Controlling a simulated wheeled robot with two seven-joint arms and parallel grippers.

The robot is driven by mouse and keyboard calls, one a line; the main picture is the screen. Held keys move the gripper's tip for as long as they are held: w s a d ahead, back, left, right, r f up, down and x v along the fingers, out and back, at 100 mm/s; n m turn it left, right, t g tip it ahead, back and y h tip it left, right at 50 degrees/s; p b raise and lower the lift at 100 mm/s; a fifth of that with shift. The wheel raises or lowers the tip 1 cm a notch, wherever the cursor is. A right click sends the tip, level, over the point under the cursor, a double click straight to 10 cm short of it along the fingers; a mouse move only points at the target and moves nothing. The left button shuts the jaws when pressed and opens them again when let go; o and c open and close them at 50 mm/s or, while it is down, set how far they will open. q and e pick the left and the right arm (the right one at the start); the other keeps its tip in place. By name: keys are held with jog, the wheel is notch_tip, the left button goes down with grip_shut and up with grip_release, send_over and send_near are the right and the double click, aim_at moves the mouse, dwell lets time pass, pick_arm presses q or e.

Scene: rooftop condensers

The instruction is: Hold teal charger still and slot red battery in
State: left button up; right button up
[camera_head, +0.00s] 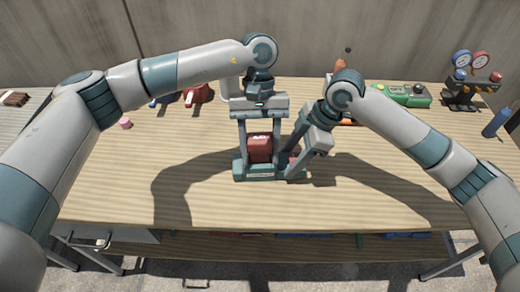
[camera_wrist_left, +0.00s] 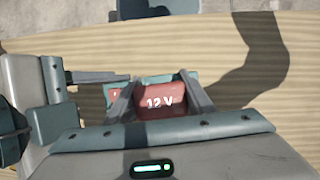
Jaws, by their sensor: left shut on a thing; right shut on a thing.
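The teal charger (camera_head: 262,174) stands on the middle of the wooden table, and part of it shows in the left wrist view (camera_wrist_left: 188,75). My left gripper (camera_head: 260,150) points down, shut on the red battery (camera_head: 260,146). The battery is upright at the charger, its lower end at the charger's top; I cannot tell how deep it sits. In the left wrist view the battery (camera_wrist_left: 162,101) shows "12 V" between my fingers. My right gripper (camera_head: 296,162) reaches down from the right and is shut on the charger's right end. A small red patch shows there, partly hidden.
A green box (camera_head: 405,95), a gauge set (camera_head: 472,90) and a blue bottle (camera_head: 496,122) stand at the right. A red object (camera_head: 197,94) and a pink piece (camera_head: 124,123) lie at the back left. The front of the table (camera_head: 270,212) is clear.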

pick_arm(q)
jog(key=shift+f, duration=0.3)
dwell(0.4)
jog(key=o, duration=1.3)
jog(key=v, duration=1.2)
pick_arm(e)
jog(key=o, duration=1.4)
jog(key=shift+c, duration=0.2)
jog(key=shift+r, duration=0.1)
